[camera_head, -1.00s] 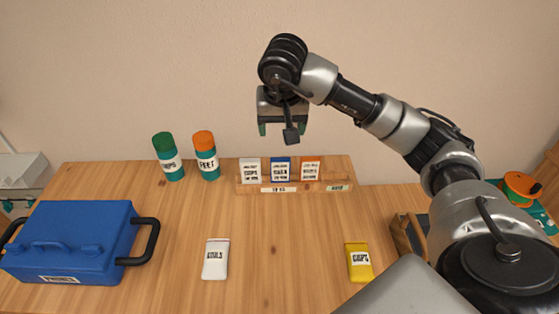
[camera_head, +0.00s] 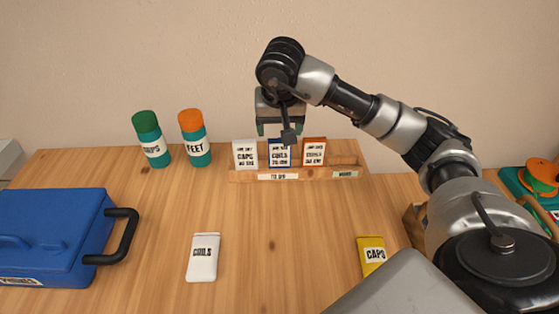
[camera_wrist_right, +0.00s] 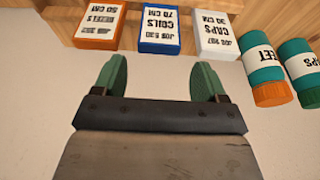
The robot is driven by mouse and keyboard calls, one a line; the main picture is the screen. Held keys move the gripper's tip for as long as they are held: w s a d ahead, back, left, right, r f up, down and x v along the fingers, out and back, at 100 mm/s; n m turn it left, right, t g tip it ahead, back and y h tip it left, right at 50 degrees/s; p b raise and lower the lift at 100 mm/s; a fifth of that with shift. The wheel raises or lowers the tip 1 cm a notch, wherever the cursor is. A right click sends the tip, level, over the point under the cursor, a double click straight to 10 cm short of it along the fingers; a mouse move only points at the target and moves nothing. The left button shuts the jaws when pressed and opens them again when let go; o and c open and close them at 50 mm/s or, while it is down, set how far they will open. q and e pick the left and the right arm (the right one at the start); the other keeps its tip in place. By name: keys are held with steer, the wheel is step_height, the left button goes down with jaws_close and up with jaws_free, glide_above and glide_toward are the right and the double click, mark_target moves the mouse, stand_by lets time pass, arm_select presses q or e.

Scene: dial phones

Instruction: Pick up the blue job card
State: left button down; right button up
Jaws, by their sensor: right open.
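The blue job card (camera_head: 279,153) stands in the wooden rack (camera_head: 250,177) at the back of the table, between a white card (camera_head: 245,154) and an orange card (camera_head: 313,152). My right gripper (camera_head: 280,129) is open above and in front of the blue card and overlaps its top edge in the head view. In the right wrist view, the blue card (camera_wrist_right: 159,30) lies beyond the open green fingertips (camera_wrist_right: 160,75), roughly centred between them. Nothing is between the fingers. My left gripper is not in view.
Two teal bottles, one green-capped (camera_head: 150,139) and one orange-capped (camera_head: 194,138), stand left of the rack. A blue toolbox (camera_head: 50,235) is at the left. A white packet (camera_head: 203,257) and a yellow packet (camera_head: 371,255) lie in front; the table between them is clear.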

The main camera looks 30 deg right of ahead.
mark_target(280, 141)
steer(key=x, duration=0.9)
steer(key=shift+d+f, duration=0.15)
steer(key=shift+c, duration=0.3)
steer(key=c, duration=0.6)
